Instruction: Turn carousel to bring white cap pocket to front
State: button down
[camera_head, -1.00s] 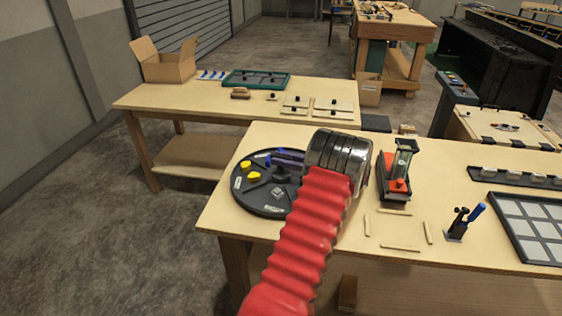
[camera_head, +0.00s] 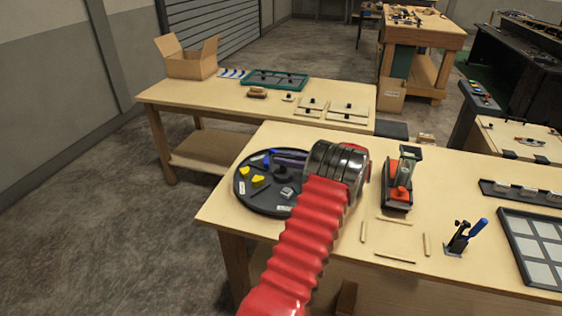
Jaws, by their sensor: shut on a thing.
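The carousel (camera_head: 262,204) is a round black disc at the left end of the near table. Two yellow pieces (camera_head: 252,176) lie at its left, a grey piece (camera_head: 287,191) at its front, and white label-like patches around its edge. A black hub (camera_head: 281,172) stands near its middle. My gripper (camera_head: 283,158) reaches over the back of the carousel with dark bluish fingers, shut on part of it. The exact gripped part is too small to tell. My wrist and red sleeve hide the carousel's right side. I cannot make out a white cap.
Right of my wrist stands a red-and-black device (camera_head: 398,188) with a clear column. Wooden strips (camera_head: 395,257) lie in front of it. A blue-handled tool stand (camera_head: 464,238) and a panelled tray (camera_head: 535,245) are farther right. Another table (camera_head: 205,105) stands behind.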

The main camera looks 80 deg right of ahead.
jog(key=shift+s+a+f, duration=0.1)
jog(key=shift+s, duration=0.05)
jog(key=c, duration=1.8)
grip_release()
jog(key=shift+c, duration=0.2)
jog(key=shift+o, duration=0.2)
notch_tip(320, 180, up, 10)
